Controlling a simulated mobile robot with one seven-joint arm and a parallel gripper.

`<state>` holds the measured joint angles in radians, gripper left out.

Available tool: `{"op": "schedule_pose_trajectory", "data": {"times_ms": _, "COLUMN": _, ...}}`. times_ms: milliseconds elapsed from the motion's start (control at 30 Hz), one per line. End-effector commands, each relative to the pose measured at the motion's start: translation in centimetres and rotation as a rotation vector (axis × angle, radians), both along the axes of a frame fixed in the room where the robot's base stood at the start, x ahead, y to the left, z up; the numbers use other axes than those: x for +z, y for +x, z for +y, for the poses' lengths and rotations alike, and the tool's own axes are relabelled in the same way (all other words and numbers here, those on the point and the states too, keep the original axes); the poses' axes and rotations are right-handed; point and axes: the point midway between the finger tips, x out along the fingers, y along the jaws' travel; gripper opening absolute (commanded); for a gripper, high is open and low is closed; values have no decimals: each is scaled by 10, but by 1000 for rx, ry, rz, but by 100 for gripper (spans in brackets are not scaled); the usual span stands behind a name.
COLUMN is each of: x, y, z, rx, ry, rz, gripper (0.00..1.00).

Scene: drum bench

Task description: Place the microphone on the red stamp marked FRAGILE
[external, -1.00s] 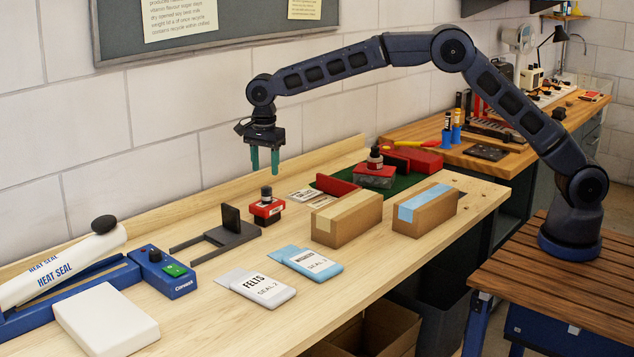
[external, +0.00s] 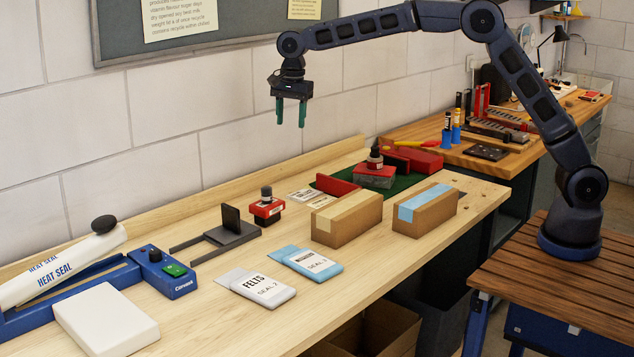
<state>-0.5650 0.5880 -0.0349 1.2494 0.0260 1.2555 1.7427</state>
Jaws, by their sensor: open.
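A small red stamp (external: 267,212) with a black knob handle stands on the bench in the middle; its pale label is too small to read. A second stamp with a dark handle (external: 375,159) stands on a red and grey block at the back right. I cannot tell which is marked FRAGILE. I cannot make out a microphone in this view. My gripper (external: 290,117) points down with its teal fingers apart and nothing between them. It hangs in the air well above the bench, in the picture above the small red stamp.
Two cardboard boxes (external: 347,222) (external: 427,212) stand right of centre. Two labelled packets (external: 312,263) (external: 263,290) lie in front. A grey stand (external: 232,236) is left of the small stamp. A heat sealer (external: 165,275) and a white block (external: 105,320) fill the left end.

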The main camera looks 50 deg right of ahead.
Motion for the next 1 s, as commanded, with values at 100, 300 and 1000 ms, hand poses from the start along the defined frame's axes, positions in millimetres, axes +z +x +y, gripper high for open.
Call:
{"op": "schedule_pose_trajectory", "data": {"times_ms": 100, "x": 32, "y": -14, "z": -44, "rx": 68, "ry": 9, "rz": -23, "gripper": 50}}
{"op": "schedule_pose_trajectory", "data": {"times_ms": 300, "x": 72, "y": -45, "z": -111, "rx": 194, "ry": 14, "rz": -63, "gripper": 50}}
{"op": "schedule_pose_trajectory", "data": {"times_ms": 1000, "x": 138, "y": -220, "z": -309, "rx": 634, "ry": -46, "rz": -216, "gripper": 50}}
